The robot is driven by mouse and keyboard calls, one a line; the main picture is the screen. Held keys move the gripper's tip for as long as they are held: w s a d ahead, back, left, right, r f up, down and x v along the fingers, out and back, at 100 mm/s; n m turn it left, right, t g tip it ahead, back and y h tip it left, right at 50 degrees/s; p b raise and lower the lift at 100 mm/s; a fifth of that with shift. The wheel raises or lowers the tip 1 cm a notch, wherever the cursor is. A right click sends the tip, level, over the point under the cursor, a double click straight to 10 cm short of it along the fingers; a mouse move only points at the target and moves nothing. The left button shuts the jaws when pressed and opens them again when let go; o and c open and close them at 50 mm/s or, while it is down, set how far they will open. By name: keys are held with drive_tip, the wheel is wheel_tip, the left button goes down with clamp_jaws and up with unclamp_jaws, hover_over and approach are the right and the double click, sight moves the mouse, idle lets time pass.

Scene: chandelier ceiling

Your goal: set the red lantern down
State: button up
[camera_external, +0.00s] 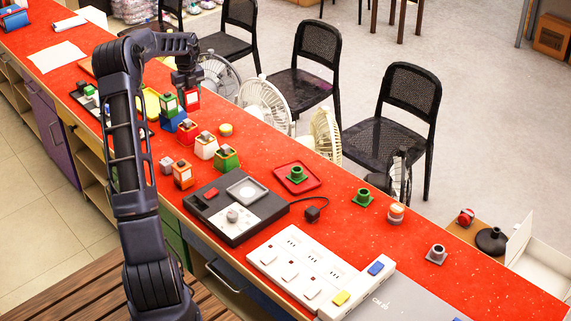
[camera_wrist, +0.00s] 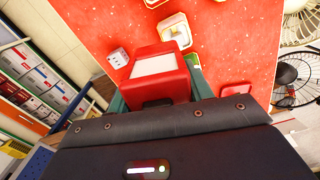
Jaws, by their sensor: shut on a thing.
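The red lantern (camera_external: 193,99) hangs below my gripper (camera_external: 187,82), which is shut on it above the red counter. In the wrist view the red lantern (camera_wrist: 160,78) fills the middle, with a pale panel facing the camera. In the external view a green lantern (camera_external: 168,103) is close to its left, and a blue object (camera_external: 172,123) is just below. I cannot tell whether the red lantern touches either one. The fingertips are mostly hidden by the lantern and the wrist.
On the red counter (camera_external: 330,215) stand more lanterns: red (camera_external: 187,132), white (camera_external: 206,146), green (camera_external: 227,158) and orange (camera_external: 182,175). Several fans (camera_external: 264,100) line the far edge, with black chairs (camera_external: 390,130) behind. A dark device (camera_external: 235,208) and white power strips (camera_external: 300,265) lie nearer.

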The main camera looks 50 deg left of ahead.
drive_tip(key=w+d+m, duration=0.2)
drive_tip(key=w+d, duration=0.6)
drive_tip(key=d, duration=0.4)
drive_tip(key=w+d+m, duration=0.2)
drive_tip(key=w+d, duration=0.6)
drive_tip(key=d, duration=0.4)
drive_tip(key=w+d+m, duration=0.2)
drive_tip(key=w+d, duration=0.6)
drive_tip(key=d, duration=0.4)
drive_tip(key=w+d+m, duration=0.2)
drive_tip(key=d, duration=1.2)
drive_tip(key=w+d+m, duration=0.2)
drive_tip(key=d, duration=1.2)
drive_tip(key=s+d+m, duration=0.2)
drive_tip(key=s+d, duration=0.2)
drive_tip(key=d, duration=1)
drive_tip(key=s+d+m, duration=0.2)
drive_tip(key=s+d, duration=0.3)
drive_tip(key=d, duration=1)
drive_tip(key=s+d+m, duration=0.2)
drive_tip(key=s+d, duration=0.2)
drive_tip(key=d, duration=1)
wheel_tip(320, 180, down, 20)
drive_tip(key=shift+w+r, duration=0.1)
drive_tip(key=shift+r, duration=0.05)
